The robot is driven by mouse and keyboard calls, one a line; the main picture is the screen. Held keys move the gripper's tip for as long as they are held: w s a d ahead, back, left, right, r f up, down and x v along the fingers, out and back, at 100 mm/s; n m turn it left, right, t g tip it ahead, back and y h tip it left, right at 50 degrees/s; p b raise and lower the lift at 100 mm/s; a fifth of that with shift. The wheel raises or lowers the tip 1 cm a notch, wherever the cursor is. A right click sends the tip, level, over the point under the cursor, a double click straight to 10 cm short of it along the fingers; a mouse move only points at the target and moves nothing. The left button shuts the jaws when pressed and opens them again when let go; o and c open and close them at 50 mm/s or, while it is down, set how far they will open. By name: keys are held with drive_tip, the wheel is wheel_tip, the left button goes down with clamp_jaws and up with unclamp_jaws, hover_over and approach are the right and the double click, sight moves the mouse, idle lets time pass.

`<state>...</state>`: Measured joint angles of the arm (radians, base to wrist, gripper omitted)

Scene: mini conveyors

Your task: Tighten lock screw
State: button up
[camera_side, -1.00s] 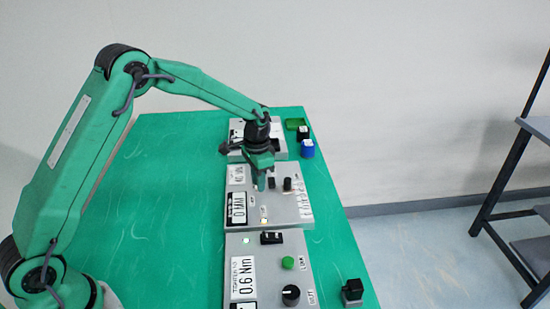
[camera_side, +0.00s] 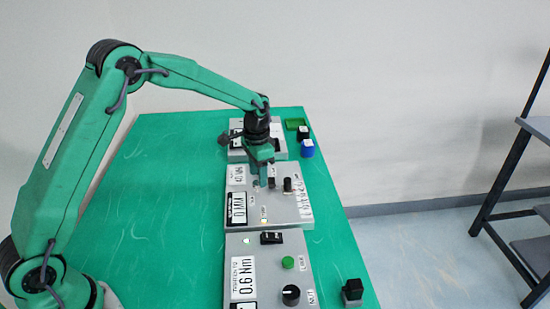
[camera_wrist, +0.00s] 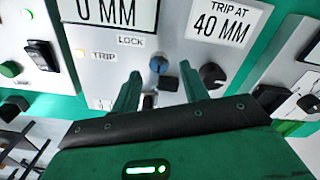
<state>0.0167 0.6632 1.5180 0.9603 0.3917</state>
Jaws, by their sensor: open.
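The middle grey panel (camera_side: 284,207) carries a plate reading 0 MM, and in the wrist view (camera_wrist: 110,65) it has a LOCK label. A round blue-grey screw head (camera_wrist: 158,64) sits just beside that label. My gripper (camera_wrist: 160,86) is open, its two green fingers apart and pointing at the panel around the area just below the screw head in the picture. In the side view my gripper (camera_side: 264,184) hangs low over this panel. Dark small parts show between the fingers; I cannot tell whether any finger touches them.
A black knob (camera_wrist: 212,76) is close to the right finger. The mat's left side is clear.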

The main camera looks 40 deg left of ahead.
sight(256, 184)
drive_tip(key=shift+r, duration=2.7)
drive_tip(key=s+r+n+t, duration=0.2)
drive_tip(key=s+r+t, duration=0.1)
drive_tip(key=s+r, duration=1.1)
drive_tip(key=s+f+n+t, duration=0.1)
drive_tip(key=s+n+t, duration=0.1)
drive_tip(key=s, duration=1.4)
drive_tip(key=shift+s+a+f+n+t, duration=0.15)
drive_tip(key=shift+a+n+t, duration=0.15)
drive_tip(key=shift+a, duration=0.15)
